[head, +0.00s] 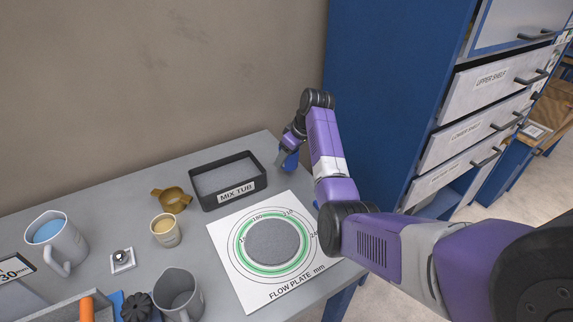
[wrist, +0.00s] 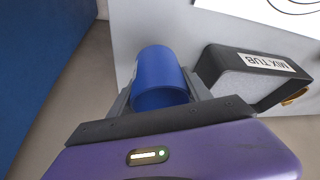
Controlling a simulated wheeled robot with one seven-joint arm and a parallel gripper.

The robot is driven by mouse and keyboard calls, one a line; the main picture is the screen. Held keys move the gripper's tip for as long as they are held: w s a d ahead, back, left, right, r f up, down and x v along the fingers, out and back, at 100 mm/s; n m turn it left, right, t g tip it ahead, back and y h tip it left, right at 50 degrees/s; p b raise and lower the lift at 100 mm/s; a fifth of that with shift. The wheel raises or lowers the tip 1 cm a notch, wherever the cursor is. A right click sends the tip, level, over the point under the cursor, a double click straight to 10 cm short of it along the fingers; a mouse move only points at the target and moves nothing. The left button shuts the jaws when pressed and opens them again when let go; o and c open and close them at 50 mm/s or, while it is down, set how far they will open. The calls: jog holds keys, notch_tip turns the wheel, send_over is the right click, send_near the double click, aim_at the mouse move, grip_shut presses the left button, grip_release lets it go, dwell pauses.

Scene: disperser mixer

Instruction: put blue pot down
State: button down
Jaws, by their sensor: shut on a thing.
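The blue pot (wrist: 158,72) is a small blue cylinder. In the wrist view it sits between the two fingers of my gripper (wrist: 160,98), which is shut on it. The wrist view shows the table edge close beside the pot. I cannot tell whether the pot touches the table.
The black MIX TUB (head: 228,198) stands left of my gripper. The white FLOW PLATE (head: 240,288) lies in front. A blue cabinet (head: 385,90) rises at right.

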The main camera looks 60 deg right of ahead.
aim_at(286, 165)
jog(key=shift+f, duration=1.95)
jog(key=shift+f, duration=0.1)
jog(key=shift+c, duration=2.3)
grip_release()
jog(key=v, duration=1.2)
